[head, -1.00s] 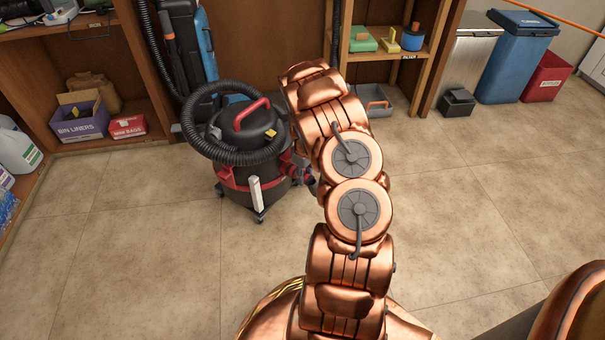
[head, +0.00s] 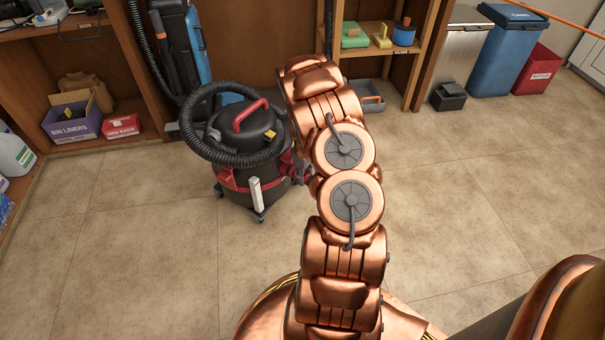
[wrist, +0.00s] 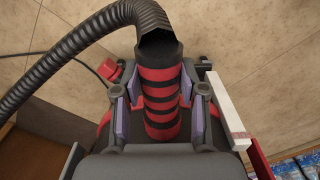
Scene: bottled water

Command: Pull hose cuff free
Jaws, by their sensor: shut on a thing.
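The hose cuff (wrist: 162,112) is a thick cylinder with red and black bands in the wrist view. Its black upper end joins a ribbed black hose (wrist: 70,45) that bends away to the left. My gripper (wrist: 161,92) has a finger on each side of the cuff and is shut on it. The cuff's lower end is hidden behind my gripper. In the head view the black and red vacuum (head: 245,178) stands upright on the floor, with the black hose (head: 190,130) looped around its top. There my gripper (head: 302,172) is small and partly hidden at the vacuum's right side.
A blue and black upright machine (head: 178,50) stands behind the vacuum. Wooden shelves with a purple box (head: 72,125) are at left. A blue bin (head: 505,55) and a red bin (head: 540,75) stand at the back right. The floor (head: 460,190) at right is clear.

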